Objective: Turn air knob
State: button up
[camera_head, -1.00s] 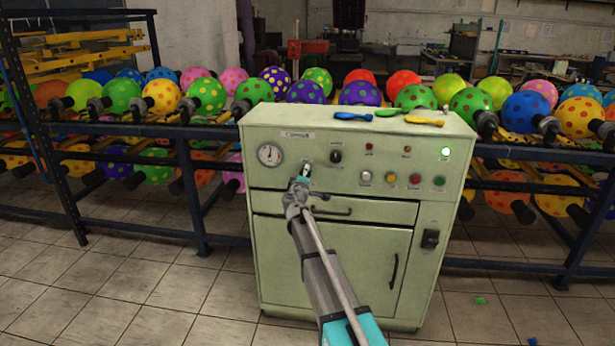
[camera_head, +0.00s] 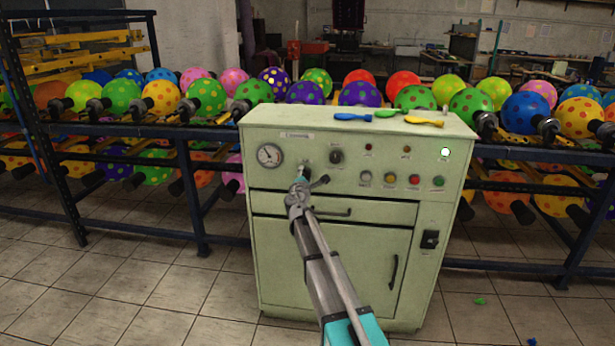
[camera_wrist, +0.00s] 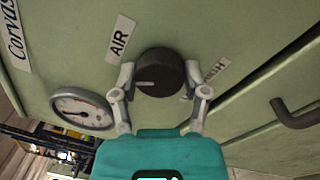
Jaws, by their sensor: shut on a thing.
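The air knob (camera_wrist: 160,72) is a round black knob with a pale pointer line, on the pale green front panel. In the wrist view it sits beside the "AIR" label (camera_wrist: 119,40). My gripper (camera_wrist: 160,82) has a grey finger on each side of the knob and is shut on it. In the head view my gripper (camera_head: 300,184) is at the panel, right of and below the gauge, and covers the knob. The machine (camera_head: 275,215) is a pale green cabinet.
A round gauge (camera_head: 269,155) is left of the knob; it also shows in the wrist view (camera_wrist: 80,112). Another black knob (camera_head: 336,156) and several coloured buttons are to the right. Deflated balloons (camera_head: 424,122) lie on top. Balloon racks stand behind.

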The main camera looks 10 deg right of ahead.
dwell(0.3)
jog(key=o, duration=1.1)
jog(key=shift+s, duration=0.15)
